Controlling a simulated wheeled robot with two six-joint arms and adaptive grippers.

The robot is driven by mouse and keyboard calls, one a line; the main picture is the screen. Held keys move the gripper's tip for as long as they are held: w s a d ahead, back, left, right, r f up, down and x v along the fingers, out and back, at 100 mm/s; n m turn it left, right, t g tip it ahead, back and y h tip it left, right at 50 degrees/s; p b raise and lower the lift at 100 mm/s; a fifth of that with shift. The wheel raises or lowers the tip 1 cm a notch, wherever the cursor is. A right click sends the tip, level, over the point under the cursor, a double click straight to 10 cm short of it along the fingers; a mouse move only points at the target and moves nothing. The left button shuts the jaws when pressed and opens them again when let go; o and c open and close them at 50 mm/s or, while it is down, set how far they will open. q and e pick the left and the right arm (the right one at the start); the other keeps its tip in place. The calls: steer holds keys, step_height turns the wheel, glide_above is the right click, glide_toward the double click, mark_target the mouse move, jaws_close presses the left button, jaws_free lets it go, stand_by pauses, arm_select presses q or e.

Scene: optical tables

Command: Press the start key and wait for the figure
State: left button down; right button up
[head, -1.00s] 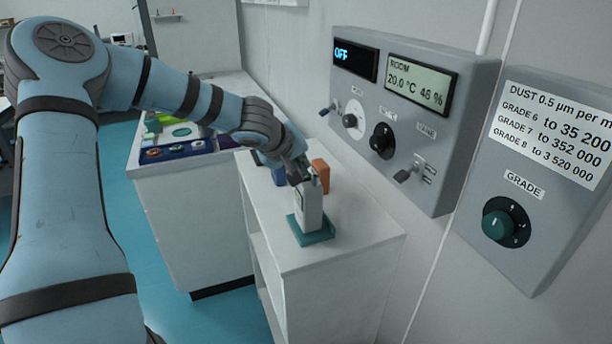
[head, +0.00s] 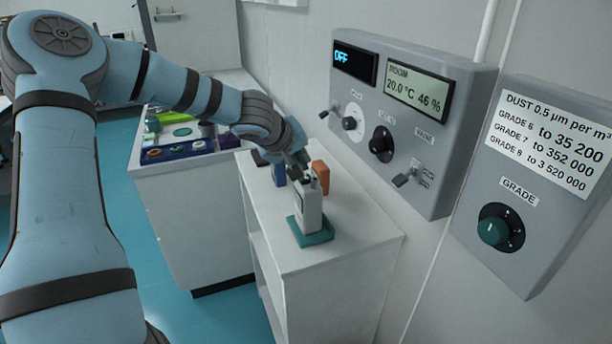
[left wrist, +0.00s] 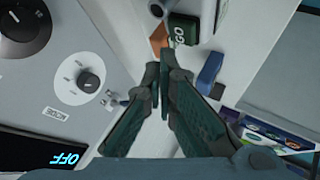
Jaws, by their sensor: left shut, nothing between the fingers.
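A small white instrument (head: 309,208) stands upright on a teal base (head: 311,234) on the white shelf unit. In the left wrist view a dark green face marked "GO" (left wrist: 182,36) shows just beyond the fingertips. My left gripper (head: 301,162) is shut and empty, at the top of the white instrument. Its fingers (left wrist: 162,66) also show in the left wrist view; whether they touch the key I cannot tell. The wall panel's dark display (head: 355,57) reads OFF. My right gripper is not in view.
An orange block (head: 320,176) and a blue block (head: 279,174) stand close behind the instrument. The grey wall panel (head: 440,160) with knobs is to the right, beside a grade dial box (head: 535,250). The shelf top in front is clear.

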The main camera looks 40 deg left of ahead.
arm_select(q)
steer(key=shift+r+p, duration=1.8)
steer(key=shift+r, duration=0.6)
steer(key=shift+f, duration=0.1)
